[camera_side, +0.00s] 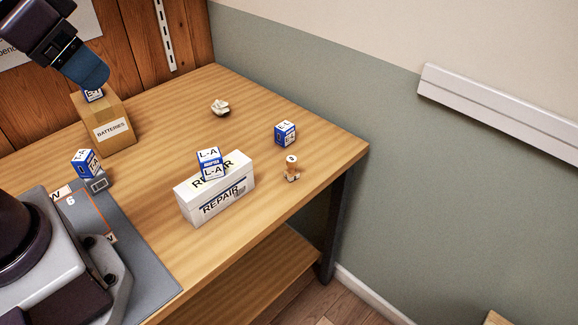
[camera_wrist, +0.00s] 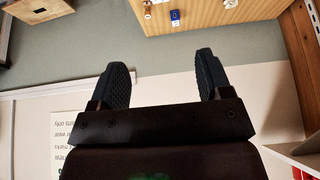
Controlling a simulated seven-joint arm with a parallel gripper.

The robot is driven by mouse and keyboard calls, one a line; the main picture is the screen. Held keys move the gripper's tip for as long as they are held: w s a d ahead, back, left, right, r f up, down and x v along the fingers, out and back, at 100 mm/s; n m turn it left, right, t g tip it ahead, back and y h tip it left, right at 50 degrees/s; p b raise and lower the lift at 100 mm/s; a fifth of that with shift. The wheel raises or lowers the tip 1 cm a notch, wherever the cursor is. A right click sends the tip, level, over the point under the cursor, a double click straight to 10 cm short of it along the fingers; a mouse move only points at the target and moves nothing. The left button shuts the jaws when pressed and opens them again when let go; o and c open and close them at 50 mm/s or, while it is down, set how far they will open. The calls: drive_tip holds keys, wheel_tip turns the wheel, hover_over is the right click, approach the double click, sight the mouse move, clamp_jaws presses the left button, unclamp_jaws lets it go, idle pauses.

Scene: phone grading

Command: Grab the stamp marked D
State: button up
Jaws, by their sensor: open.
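A small wooden stamp (camera_side: 291,168) with a pale round top stands near the right front edge of the table in the side view. A dark mark shows on its top, too small to read for sure. What looks like the same stamp is at the top of the wrist view (camera_wrist: 147,8). My gripper (camera_side: 94,80) is high at the upper left of the side view, above the batteries box and far from the stamp. In the wrist view my gripper (camera_wrist: 162,64) has its two dark fingers wide apart with nothing between them.
A white repair box (camera_side: 216,200) with a blue-white L-A box (camera_side: 211,163) on top stands mid-table. Another blue-white box (camera_side: 285,133) is behind the stamp. A crumpled white thing (camera_side: 220,107) lies farther back. The batteries box (camera_side: 106,130) carries a small box.

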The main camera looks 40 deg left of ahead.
idle(0.3)
drive_tip(key=c, duration=0.3)
